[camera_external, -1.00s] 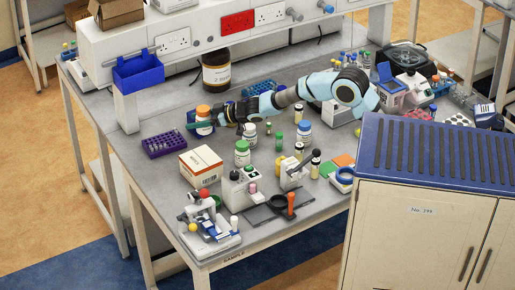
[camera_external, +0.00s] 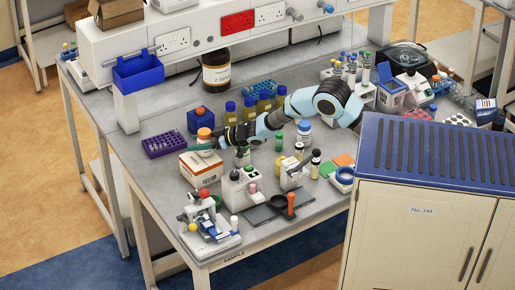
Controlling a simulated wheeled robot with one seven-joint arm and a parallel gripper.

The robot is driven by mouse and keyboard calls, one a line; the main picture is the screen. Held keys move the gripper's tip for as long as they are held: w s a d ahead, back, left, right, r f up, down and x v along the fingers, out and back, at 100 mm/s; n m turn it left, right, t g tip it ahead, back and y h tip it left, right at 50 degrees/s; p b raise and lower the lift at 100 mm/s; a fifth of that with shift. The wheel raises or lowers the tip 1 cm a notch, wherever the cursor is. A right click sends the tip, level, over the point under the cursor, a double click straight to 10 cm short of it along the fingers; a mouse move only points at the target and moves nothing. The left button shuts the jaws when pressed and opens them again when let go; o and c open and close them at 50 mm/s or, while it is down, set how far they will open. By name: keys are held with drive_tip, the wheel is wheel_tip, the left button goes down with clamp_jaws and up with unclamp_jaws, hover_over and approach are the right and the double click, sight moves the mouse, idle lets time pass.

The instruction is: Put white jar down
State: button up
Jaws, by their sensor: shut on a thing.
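The white jar with an orange lid (camera_external: 204,133) is upright in my gripper (camera_external: 206,145), left of the bench's middle. My gripper is shut on the jar, reaching in from the right, and a finger crosses the jar's front. The jar appears just above the back edge of a white and orange box (camera_external: 199,169). I cannot tell whether its base touches anything, as the finger and box hide the lower part.
A purple tube rack (camera_external: 166,145) stands to the left and a blue container with an orange top (camera_external: 200,119) behind. Several yellow bottles with blue caps (camera_external: 248,110) stand at the back.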

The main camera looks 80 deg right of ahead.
drive_tip(key=o, duration=1.4)
drive_tip(key=shift+f, duration=0.1)
drive_tip(key=shift+o, duration=0.2)
drive_tip(key=shift+r, duration=0.2)
drive_tip(key=shift+s, duration=0.3)
drive_tip(key=b+v, duration=0.3)
drive_tip(key=v, duration=0.8)
drive_tip(key=shift+s, duration=0.2)
drive_tip(key=shift+r, duration=0.1)
